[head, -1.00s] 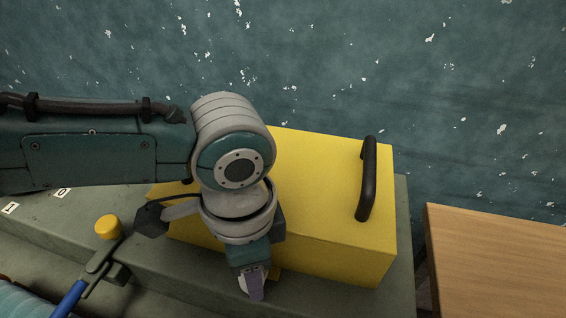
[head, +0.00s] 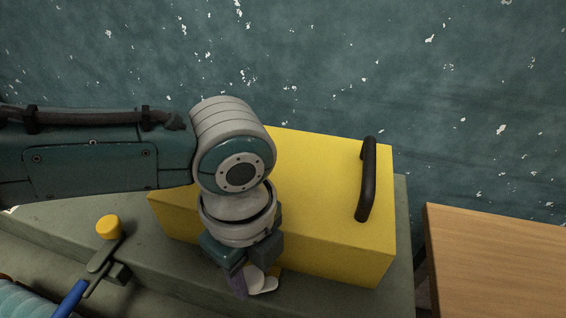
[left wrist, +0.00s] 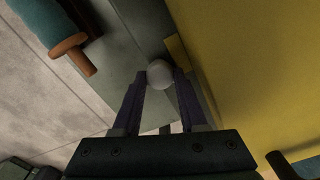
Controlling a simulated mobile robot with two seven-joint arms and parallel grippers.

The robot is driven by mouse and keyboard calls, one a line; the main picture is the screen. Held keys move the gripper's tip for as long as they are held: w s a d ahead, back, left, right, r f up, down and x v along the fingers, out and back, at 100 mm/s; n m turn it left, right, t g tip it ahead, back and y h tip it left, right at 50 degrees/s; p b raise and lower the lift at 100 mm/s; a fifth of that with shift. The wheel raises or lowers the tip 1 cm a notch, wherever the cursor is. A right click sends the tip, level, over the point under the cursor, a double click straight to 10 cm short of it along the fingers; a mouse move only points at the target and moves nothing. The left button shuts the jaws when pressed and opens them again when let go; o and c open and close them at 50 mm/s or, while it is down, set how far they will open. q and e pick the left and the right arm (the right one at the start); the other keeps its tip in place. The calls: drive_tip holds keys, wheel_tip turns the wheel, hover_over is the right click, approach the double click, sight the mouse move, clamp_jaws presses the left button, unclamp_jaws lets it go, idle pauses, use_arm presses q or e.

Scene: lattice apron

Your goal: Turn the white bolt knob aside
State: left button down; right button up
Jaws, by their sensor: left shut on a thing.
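The white bolt knob (head: 262,283) shows at the foot of the yellow box's front, on the grey-green bench top, partly hidden by my left gripper (head: 241,287). In the left wrist view the knob (left wrist: 159,72) is a rounded pale shape between the two purple fingertips. My left gripper is shut on it, reaching down from above. My right gripper is in neither current view.
The yellow box (head: 325,225) has a black handle (head: 368,180). A wooden table (head: 500,260) is at the right; a worn teal surface (head: 330,60) lies behind.

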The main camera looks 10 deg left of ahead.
sight(253, 278)
use_arm(q)
drive_tip(key=m, duration=0.4)
drive_tip(key=shift+m, duration=0.4)
idle(0.4)
drive_tip(key=c, duration=0.7)
unclamp_jaws()
drive_tip(key=shift+c, duration=0.2)
wheel_tip(253, 278, up, 10)
drive_tip(key=p, duration=0.1)
